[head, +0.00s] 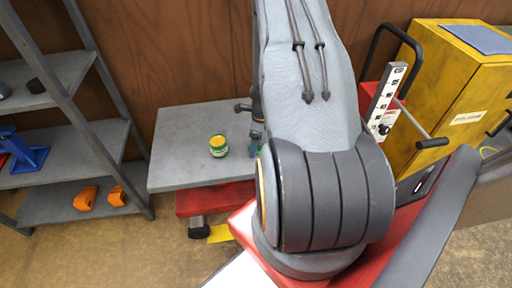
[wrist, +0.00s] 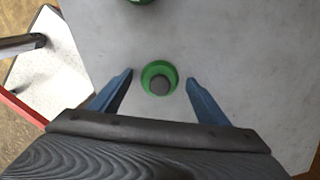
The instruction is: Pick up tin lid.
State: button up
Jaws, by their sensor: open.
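The tin lid (wrist: 149,71) is a small green disc with a dark grey knob in its middle. It lies on the grey lift table (head: 180,175) in the wrist view. My gripper (wrist: 160,79) is open above it, with one blue finger on each side of the lid and a gap on both sides. A green and yellow tin (head: 218,147) stands on the table in the head view. A green edge, likely of the tin, shows at the top of the wrist view (wrist: 141,2). In the head view my arm hides much of the gripper and I cannot make out the lid.
A grey shelf rack (head: 70,140) with blue and orange items stands at the left. A yellow cabinet (head: 440,90) and a measuring post (head: 386,100) stand at the right. The table's left part is clear.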

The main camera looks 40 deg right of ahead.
jog(key=c, duration=1.1)
